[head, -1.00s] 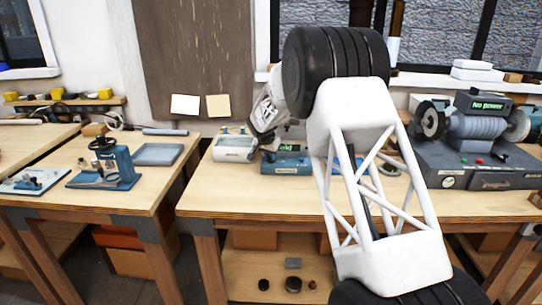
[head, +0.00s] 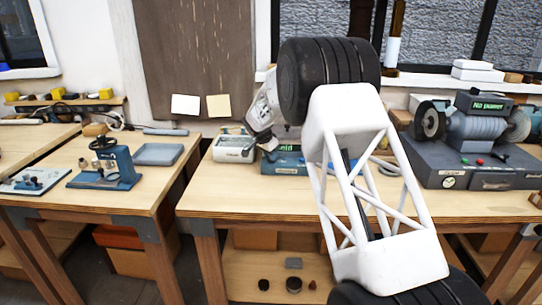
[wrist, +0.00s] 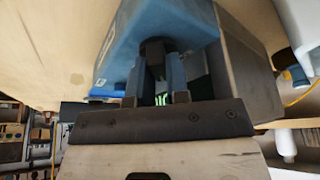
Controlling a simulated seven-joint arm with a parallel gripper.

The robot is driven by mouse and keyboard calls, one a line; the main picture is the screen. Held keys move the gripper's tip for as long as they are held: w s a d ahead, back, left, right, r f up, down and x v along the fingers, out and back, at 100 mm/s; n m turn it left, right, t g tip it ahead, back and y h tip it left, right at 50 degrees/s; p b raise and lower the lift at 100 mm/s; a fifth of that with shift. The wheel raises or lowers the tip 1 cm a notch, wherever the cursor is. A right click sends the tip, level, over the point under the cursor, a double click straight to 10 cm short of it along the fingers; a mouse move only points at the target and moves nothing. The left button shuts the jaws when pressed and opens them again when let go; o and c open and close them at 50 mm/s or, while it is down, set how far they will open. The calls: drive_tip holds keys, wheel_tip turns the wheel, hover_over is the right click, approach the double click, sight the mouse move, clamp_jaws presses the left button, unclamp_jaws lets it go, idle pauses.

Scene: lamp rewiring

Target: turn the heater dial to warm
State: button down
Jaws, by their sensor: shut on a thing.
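The heater (head: 283,168) is a blue box on the middle workbench in the head view, partly hidden behind my arm. Its green display shows letters that read "old", with the start hidden. In the wrist view the heater (wrist: 185,25) fills the upper middle. A dark dial (wrist: 153,47) stands out from it between the tips of my gripper (wrist: 154,62), which is shut on it. A bit of green display shows between the fingers. In the head view my gripper (head: 268,145) is at the heater's left end, and the dial is hidden. The dial's pointer cannot be made out.
A white-and-grey box (head: 233,150) stands just left of the heater. A grinder (head: 475,130) with a "No power" display stands on the right of the bench. The bench front (head: 250,200) is clear. A side bench (head: 105,195) holds a blue press (head: 115,170).

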drive_tip(key=c, duration=1.1)
unclamp_jaws()
drive_tip(key=shift+r, duration=0.15)
drive_tip(key=v, duration=0.7)
drive_tip(key=shift+r, duration=0.2)
drive_tip(key=shift+s+a, duration=0.1)
drive_tip(key=shift+a, duration=0.05)
drive_tip(key=shift+s, duration=0.1)
drive_tip(key=c, duration=0.7)
drive_tip(key=shift+d+n, duration=0.25)
drive_tip(key=shift+n, duration=0.05)
clamp_jaws()
drive_tip(key=s+d+r+n+y, duration=0.1)
drive_tip(key=s+d+n+y, duration=0.2)
drive_tip(key=n, duration=0.5)
drive_tip(key=s+d+r+n+y, duration=0.2)
drive_tip(key=d+n, duration=0.3)
drive_tip(key=n, duration=0.4)
drive_tip(key=shift+s+d+r+y, duration=0.25)
drive_tip(key=shift+s+y, duration=0.15)
drive_tip(key=shift+y, duration=0.2)
